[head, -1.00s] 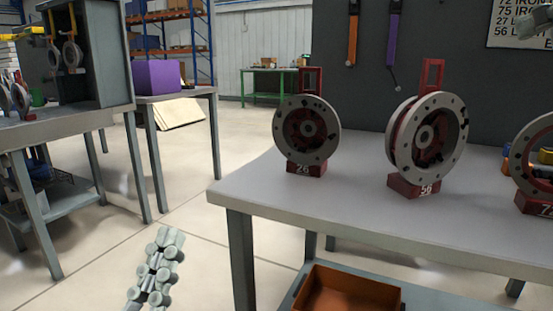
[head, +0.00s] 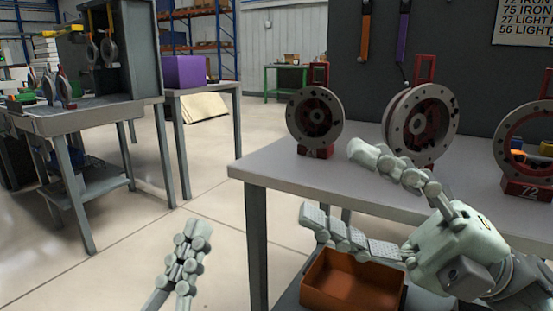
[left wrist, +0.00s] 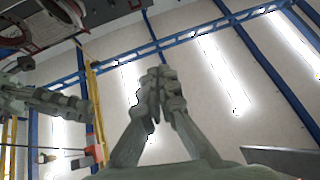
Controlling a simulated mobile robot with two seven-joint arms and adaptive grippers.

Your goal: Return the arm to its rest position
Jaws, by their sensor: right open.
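My left gripper (head: 188,248) is at the bottom left of the head view, over open floor left of the workbench (head: 262,172). Its fingers are together with nothing between them; they also show closed in the left wrist view (left wrist: 158,92). My right gripper (head: 335,187) reaches in from the right in the head view. Its fingers are spread wide and empty. The upper finger overlaps the front of the middle flanged wheel (head: 392,118) in the picture; I cannot tell whether they touch. The lower finger shows in front of the bench edge, above an orange bin (head: 352,290).
Flanged wheels on red stands sit on the workbench, one at left (head: 316,112) and one at right (head: 520,188). At far left stand a grey table (head: 90,120) with hanging wheels and a table with a purple box (head: 185,71). The floor between is clear.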

